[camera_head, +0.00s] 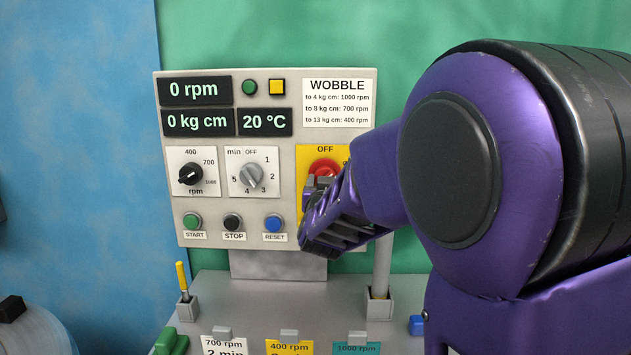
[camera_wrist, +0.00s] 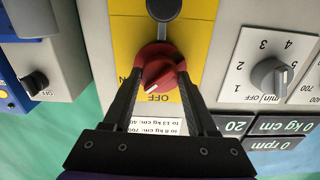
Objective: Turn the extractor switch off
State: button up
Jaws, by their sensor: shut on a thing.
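The extractor switch is a red rotary knob (camera_wrist: 158,72) on a yellow plate (camera_wrist: 130,38). In the head view the red knob (camera_head: 324,166) is partly hidden by my gripper (camera_head: 318,184). In the wrist view my gripper (camera_wrist: 160,70) is shut on the knob, one finger on each side. The knob's white mark lies close to the OFF label (camera_wrist: 158,98), a little to the side of the partly hidden ON label. In the head view OFF stands above the knob.
The panel (camera_head: 283,85) also bears a speed dial (camera_head: 190,174), a timer dial (camera_head: 251,175), and the START (camera_head: 192,221), STOP (camera_head: 233,222) and RESET (camera_head: 273,222) buttons. Displays read 0 rpm, 0 kg cm and 20 °C. A grey box with a black knob (camera_wrist: 35,82) stands beside the panel.

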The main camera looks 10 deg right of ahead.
jog(key=n+p, duration=0.2)
jog(key=n, duration=0.7)
jog(key=shift+d+r+p, duration=0.1)
jog(key=shift+p, duration=0.3)
jog(key=shift+n, duration=0.4)
jog(key=o, duration=1.4)
jog(key=shift+c, duration=0.2)
